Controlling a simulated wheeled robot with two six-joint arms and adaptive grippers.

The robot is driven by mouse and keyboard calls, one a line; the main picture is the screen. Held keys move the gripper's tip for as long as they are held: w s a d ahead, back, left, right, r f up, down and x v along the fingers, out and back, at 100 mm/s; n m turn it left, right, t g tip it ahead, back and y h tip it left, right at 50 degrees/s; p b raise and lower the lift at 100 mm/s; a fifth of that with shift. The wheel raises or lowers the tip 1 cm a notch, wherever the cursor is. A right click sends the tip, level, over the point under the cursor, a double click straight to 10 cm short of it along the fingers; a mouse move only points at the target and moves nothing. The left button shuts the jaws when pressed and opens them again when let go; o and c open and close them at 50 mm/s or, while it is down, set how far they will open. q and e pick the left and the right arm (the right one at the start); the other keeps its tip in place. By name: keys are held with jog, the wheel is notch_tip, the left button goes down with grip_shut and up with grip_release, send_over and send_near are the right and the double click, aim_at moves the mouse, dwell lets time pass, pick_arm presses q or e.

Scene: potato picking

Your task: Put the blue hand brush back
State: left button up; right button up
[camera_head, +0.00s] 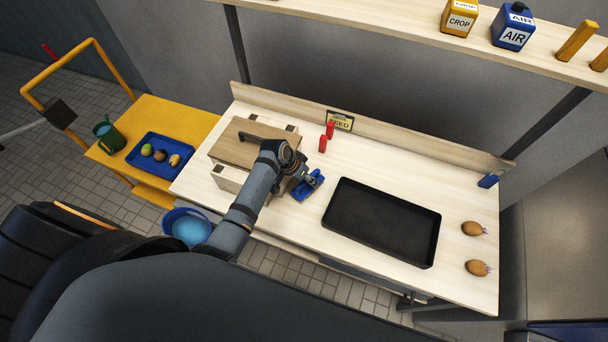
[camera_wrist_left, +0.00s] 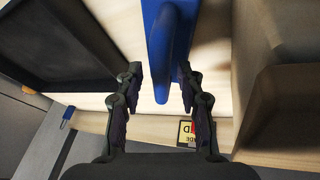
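The blue hand brush (camera_head: 308,186) lies on the wooden bench between the lidded wooden box and the black tray, partly hidden by my left arm. In the left wrist view its blue handle (camera_wrist_left: 160,60) points between the fingers of my left gripper (camera_wrist_left: 161,85). The fingers are apart, with a gap visible on the left of the handle; the right finger is close to it. In the head view my left gripper (camera_head: 300,174) is right over the brush. My right gripper is not in view.
The wooden box (camera_head: 230,179) is left of the brush and the black tray (camera_head: 434,219) right. Two red objects (camera_head: 326,138) and a sign (camera_head: 340,121) stand behind. A small blue piece (camera_head: 489,181) is at the bench's right end, near two potatoes (camera_head: 473,228).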

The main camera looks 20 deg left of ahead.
pick_arm(q)
jog(key=b+v, duration=0.1)
jog(key=v, duration=1)
jog(key=shift+a+r, duration=0.2)
jog(key=shift+r, duration=0.15)
jog(key=shift+s, duration=0.1)
